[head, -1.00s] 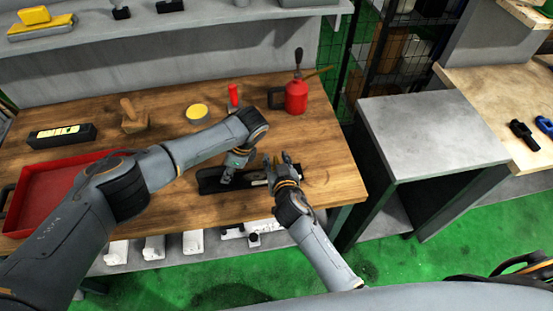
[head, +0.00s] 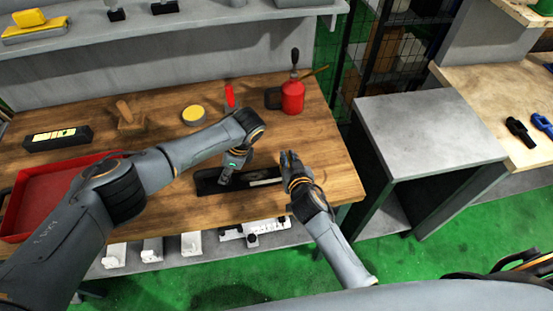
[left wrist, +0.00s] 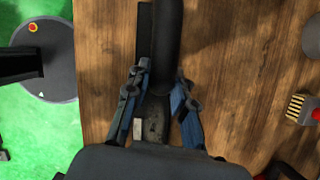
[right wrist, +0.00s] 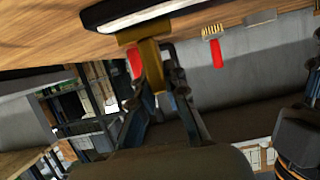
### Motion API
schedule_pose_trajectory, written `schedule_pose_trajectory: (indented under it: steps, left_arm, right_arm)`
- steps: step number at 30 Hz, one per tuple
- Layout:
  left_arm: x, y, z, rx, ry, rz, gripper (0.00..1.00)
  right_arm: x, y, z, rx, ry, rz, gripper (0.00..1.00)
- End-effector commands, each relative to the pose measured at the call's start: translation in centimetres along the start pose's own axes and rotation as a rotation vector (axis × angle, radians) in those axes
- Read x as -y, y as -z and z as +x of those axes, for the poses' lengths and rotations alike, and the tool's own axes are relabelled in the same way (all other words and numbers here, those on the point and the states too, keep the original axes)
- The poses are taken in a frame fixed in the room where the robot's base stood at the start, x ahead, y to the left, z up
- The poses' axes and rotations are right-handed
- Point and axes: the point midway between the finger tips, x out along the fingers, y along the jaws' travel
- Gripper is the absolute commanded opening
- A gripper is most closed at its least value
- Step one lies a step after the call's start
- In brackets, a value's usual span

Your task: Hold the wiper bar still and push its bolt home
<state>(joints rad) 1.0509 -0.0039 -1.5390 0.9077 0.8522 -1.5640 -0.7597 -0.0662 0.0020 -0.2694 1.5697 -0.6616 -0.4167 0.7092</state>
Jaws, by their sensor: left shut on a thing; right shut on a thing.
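The wiper bar (head: 208,183) is a long black bar with a pale strip, lying on the wooden bench. My left gripper (head: 228,178) comes down on it from above. In the left wrist view its fingers (left wrist: 158,90) are shut around the bar's dark grey part (left wrist: 155,118). My right gripper (head: 287,157) is beside the bar's right end. In the right wrist view its fingers (right wrist: 158,85) are shut on a brass-coloured piece (right wrist: 151,62), apparently the bolt. Its wide end is close to the dark bar (right wrist: 130,10); I cannot tell whether they touch or how deep it sits.
A red oil can (head: 292,96), a yellow-topped tin (head: 194,115), a wooden-handled block (head: 129,118) and a black box (head: 58,137) stand further back. A red tray (head: 60,192) is at the left. The bench right of my right gripper is clear; a grey table (head: 430,130) stands beyond.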

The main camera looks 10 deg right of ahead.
Motion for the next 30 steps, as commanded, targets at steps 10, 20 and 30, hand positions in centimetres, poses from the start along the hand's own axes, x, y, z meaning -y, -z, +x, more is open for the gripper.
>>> schedule_pose_trajectory:
  steps: [10,20,30]
  left_arm:
    - [-0.1,-0.2,0.2,0.004,-0.004,-0.002,0.00]
    - [-0.1,-0.3,0.2,0.007,-0.005,-0.002,0.00]
    - [-0.1,-0.2,0.2,0.007,-0.005,-0.002,0.00]
  right_arm:
    - [-1.3,-0.1,0.0,0.002,-0.008,-0.003,0.00]
    - [-1.1,-0.1,0.0,0.002,-0.005,-0.002,0.38]
    - [-1.0,-0.1,-1.8,0.001,-0.002,0.001,0.38]
